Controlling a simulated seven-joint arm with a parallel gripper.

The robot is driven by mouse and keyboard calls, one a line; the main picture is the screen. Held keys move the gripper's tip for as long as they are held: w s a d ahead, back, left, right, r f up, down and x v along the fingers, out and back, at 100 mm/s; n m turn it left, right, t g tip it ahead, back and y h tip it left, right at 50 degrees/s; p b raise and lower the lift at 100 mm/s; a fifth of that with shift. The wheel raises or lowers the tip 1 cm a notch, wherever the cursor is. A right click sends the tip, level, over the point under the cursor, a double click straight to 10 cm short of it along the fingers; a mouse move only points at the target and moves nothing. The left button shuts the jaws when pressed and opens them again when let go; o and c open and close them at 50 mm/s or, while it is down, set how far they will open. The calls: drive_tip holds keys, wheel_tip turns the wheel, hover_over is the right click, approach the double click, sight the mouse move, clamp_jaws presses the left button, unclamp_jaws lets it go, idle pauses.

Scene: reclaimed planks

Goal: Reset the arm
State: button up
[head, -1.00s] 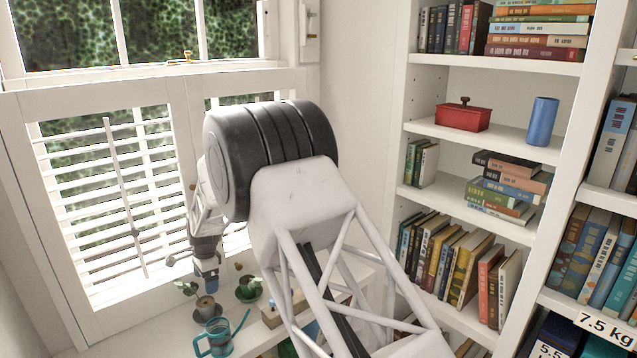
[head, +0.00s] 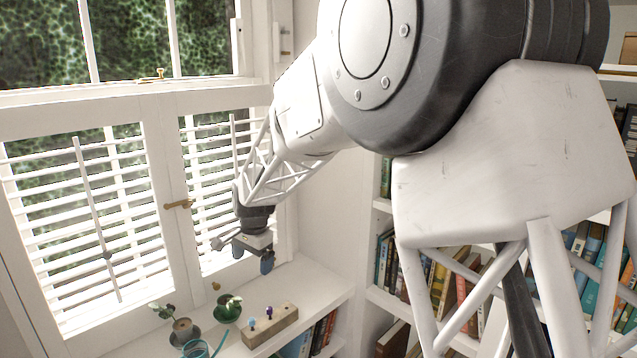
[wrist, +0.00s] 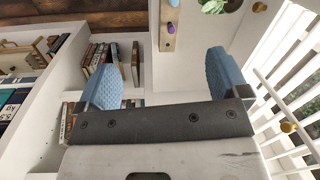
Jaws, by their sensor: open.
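My gripper (head: 252,254) hangs in front of the louvred window shutters, above the white ledge. It is open, with its two blue pads spread apart and nothing between them. In the wrist view my gripper (wrist: 172,80) shows both blue pads wide apart, with the ledge and bookshelves beyond. My arm's upper links and dark joint fill much of the right of the head view and hide part of the bookshelves.
On the white ledge (head: 318,285) stand a wooden block with coloured pegs (head: 270,327), a plant in a dark green pot (head: 228,308), another potted plant (head: 183,328) and a teal watering can (head: 197,348). Bookshelves (head: 368,240) stand right. A brass shutter latch (head: 179,204) is left of my gripper.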

drive_tip(key=s+d+r+n, duration=0.1)
drive_tip(key=s+d+r, duration=0.2)
drive_tip(key=s+d, duration=0.3)
drive_tip(key=s+d+r+n+t, duration=0.1)
drive_tip(key=s+d+r, duration=0.35)
drive_tip(key=d, duration=0.35)
drive_tip(key=s+d+r+n, duration=0.1)
drive_tip(key=s+d+r, duration=0.2)
drive_tip(key=s+d, duration=0.4)
drive_tip(key=s+d+f+n, duration=0.1)
drive_tip(key=s+d, duration=0.6)
drive_tip(key=s, duration=0.4)
drive_tip(key=s+d+f+n+t+h, duration=0.1)
drive_tip(key=s+d+n, duration=0.1)
drive_tip(key=s+d, duration=0.5)
drive_tip(key=s, duration=0.5)
drive_tip(key=shift+s+d, duration=0.2)
drive_tip(key=shift+d, duration=0.2)
drive_tip(key=shift+w, duration=0.1)
